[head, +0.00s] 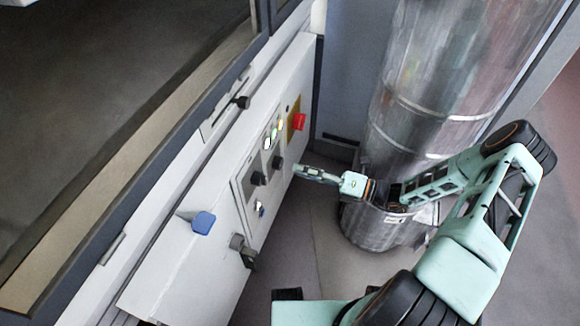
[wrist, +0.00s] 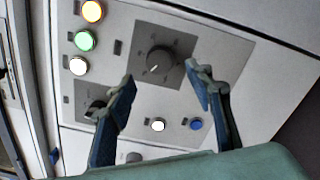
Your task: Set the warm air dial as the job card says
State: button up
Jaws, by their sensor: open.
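A dark round dial (wrist: 160,60) sits on a grey square plate in the wrist view, its white mark toward the lower left. A second dark dial (wrist: 95,108) is lower left, partly hidden by a finger. Two dark dials also show on the white panel in the head view, one nearer (head: 258,178) and one farther (head: 277,163). I cannot read which is the warm air dial, and I cannot make out a job card. My gripper (wrist: 161,78) is open and empty, its fingertips on either side of the first dial in the picture. It also shows in the head view (head: 300,170), in front of the panel.
Orange (wrist: 92,11), green (wrist: 85,40) and white (wrist: 78,65) lamps are lit. White (wrist: 158,125) and blue (wrist: 195,124) buttons sit below the dial. A red button (head: 299,121), a blue handle (head: 203,222) and a large metal cylinder (head: 420,90) stand nearby.

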jog(key=v, duration=0.6)
jog(key=shift+d, duration=0.2)
jog(key=shift+s, duration=0.1)
